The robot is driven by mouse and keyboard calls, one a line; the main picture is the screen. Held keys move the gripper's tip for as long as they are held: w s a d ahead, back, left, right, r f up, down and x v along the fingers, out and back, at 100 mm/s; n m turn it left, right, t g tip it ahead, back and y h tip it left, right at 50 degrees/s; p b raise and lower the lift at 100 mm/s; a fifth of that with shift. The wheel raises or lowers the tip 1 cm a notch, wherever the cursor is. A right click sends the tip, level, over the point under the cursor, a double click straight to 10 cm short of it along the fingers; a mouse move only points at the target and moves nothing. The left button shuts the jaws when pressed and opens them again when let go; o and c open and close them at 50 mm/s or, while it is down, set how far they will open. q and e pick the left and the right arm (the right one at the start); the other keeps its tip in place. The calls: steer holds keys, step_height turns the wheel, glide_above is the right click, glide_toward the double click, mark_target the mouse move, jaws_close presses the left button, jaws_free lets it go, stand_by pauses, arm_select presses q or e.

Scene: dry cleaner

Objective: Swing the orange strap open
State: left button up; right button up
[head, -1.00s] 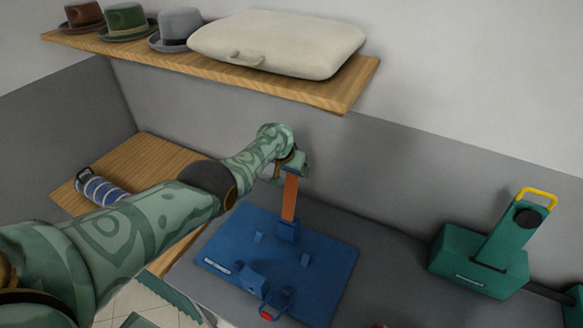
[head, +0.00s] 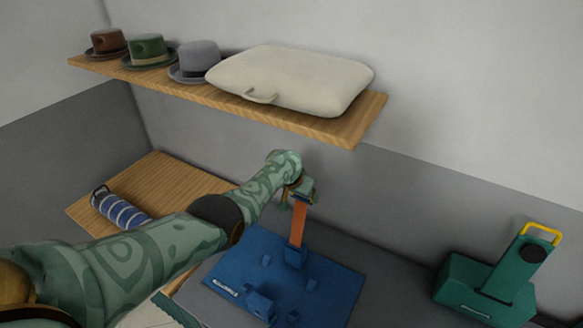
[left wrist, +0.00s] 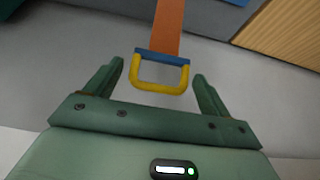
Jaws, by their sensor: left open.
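The orange strap (head: 298,224) stands upright from a blue block on the blue board (head: 336,284). It also shows in the left wrist view (left wrist: 168,26), ending in a blue bar (left wrist: 162,57) with a yellow loop handle (left wrist: 160,87). My left gripper (left wrist: 160,80) is open, with one finger on each side of the yellow loop. The loop sits between the fingertips, apart from both. In the head view my left gripper (head: 299,192) is at the strap's top end and hides the loop. My right gripper is not in view.
A green device with a yellow handle (head: 488,282) stands at the right on the grey counter (head: 390,270). A wooden shelf (head: 330,131) with hats and a cream cushion-like bag (head: 295,78) hangs above. A blue striped roll (head: 120,210) lies on a wooden surface at the left.

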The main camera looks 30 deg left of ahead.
arm_select(q)
steer(key=p+v, duration=0.2)
steer(key=v, duration=1.1)
steer(key=shift+r, duration=0.25)
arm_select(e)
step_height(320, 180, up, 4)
arm_select(q)
steer(key=shift+s+a, duration=0.1)
steer(key=shift+s, duration=0.05)
